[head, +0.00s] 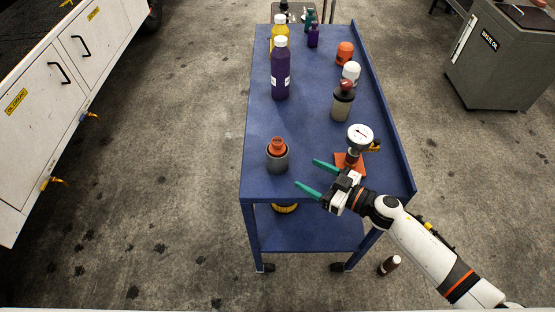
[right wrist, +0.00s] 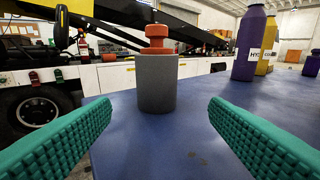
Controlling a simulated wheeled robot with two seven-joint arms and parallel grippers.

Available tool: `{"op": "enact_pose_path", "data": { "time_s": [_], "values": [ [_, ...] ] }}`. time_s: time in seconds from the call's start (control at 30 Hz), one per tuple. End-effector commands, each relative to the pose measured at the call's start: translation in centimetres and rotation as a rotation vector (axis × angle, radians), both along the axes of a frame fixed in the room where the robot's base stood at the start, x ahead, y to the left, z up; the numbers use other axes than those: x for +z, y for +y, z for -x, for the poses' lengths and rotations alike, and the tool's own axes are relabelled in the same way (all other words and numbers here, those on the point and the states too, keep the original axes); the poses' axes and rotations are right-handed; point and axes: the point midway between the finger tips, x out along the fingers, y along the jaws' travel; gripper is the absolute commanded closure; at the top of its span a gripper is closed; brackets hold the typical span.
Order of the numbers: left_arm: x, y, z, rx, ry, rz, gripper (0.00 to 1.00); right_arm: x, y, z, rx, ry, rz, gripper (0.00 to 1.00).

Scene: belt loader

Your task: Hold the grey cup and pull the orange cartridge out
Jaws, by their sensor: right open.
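The grey cup (head: 278,160) stands upright near the front left of the blue table. The orange cartridge (head: 277,145) sits in its top, with its upper part standing out above the rim. In the right wrist view the grey cup (right wrist: 157,83) and orange cartridge (right wrist: 156,40) are centred ahead, between and beyond the fingers. My right gripper (head: 315,177) is open and empty, to the right of the cup, its green fingers pointing towards it without touching. It also shows in the right wrist view (right wrist: 160,125). My left gripper is not in view.
A gauge (head: 360,136) on an orange base stands just behind my right gripper. A purple bottle (head: 280,72), a yellow bottle (head: 273,36) and several small containers stand farther back on the table (head: 312,130). The tabletop around the cup is clear.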

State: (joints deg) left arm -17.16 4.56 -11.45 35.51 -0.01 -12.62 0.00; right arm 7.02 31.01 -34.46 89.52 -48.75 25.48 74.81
Motion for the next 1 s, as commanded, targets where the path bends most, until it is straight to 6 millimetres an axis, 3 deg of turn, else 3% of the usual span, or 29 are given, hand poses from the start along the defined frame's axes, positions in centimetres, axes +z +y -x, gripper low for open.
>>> {"op": "enact_pose_path", "data": {
  "time_s": [0.17, 0.57, 1.0],
  "values": [
    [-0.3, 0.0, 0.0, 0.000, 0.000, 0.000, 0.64, -0.4, 0.7, -0.3, 0.024, 0.008, 0.003, 0.30],
    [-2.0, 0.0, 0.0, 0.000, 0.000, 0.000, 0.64, -0.9, 5.3, -3.5, 0.022, 0.004, 0.002, 0.30],
    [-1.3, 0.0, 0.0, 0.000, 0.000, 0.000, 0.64, -1.2, 8.2, -5.4, 0.021, 0.007, 0.001, 0.30]
  ]
}}
